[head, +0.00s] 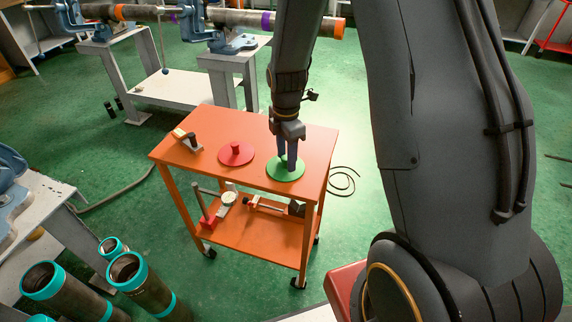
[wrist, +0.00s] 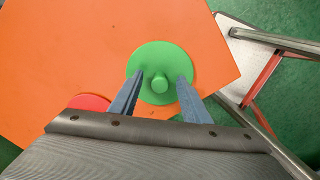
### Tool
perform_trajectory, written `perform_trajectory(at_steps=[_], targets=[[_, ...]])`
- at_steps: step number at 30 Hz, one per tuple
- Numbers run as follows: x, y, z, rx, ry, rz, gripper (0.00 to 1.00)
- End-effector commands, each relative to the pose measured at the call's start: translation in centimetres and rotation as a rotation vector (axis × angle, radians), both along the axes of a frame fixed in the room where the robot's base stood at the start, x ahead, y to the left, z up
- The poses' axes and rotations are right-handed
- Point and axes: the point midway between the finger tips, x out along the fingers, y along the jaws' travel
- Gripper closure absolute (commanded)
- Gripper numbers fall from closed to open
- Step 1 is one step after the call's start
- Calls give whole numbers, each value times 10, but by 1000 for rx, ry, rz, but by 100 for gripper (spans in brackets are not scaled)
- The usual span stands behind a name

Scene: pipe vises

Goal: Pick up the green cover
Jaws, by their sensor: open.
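The green cover (head: 284,174) is a flat round disc with a small knob. It lies on the orange cart's top (head: 220,118) near the right edge. My gripper (head: 287,162) points down over the cover. In the wrist view the cover (wrist: 160,57) shows its knob between my two open fingers (wrist: 160,82), which stand on either side and apart from it. The fingers hide part of the cover in the head view. I cannot tell whether the fingertips touch the disc.
A red cover (head: 236,154) lies just left of the green one; its edge also shows in the wrist view (wrist: 90,102). A small tool (head: 187,139) lies at the cart's left. The lower shelf (head: 240,238) holds tools. Pipes (head: 138,284) with teal collars stand at lower left.

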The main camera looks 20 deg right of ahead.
Motion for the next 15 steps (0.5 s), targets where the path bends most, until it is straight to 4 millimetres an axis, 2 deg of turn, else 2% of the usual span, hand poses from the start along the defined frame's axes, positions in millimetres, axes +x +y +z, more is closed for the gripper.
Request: perform_trajectory(at_steps=[3, 11, 15], targets=[[0, 0, -7, 0, 1, 0, 57], [0, 0, -9, 0, 0, 0, 59], [0, 0, -8, 0, 0, 0, 82]])
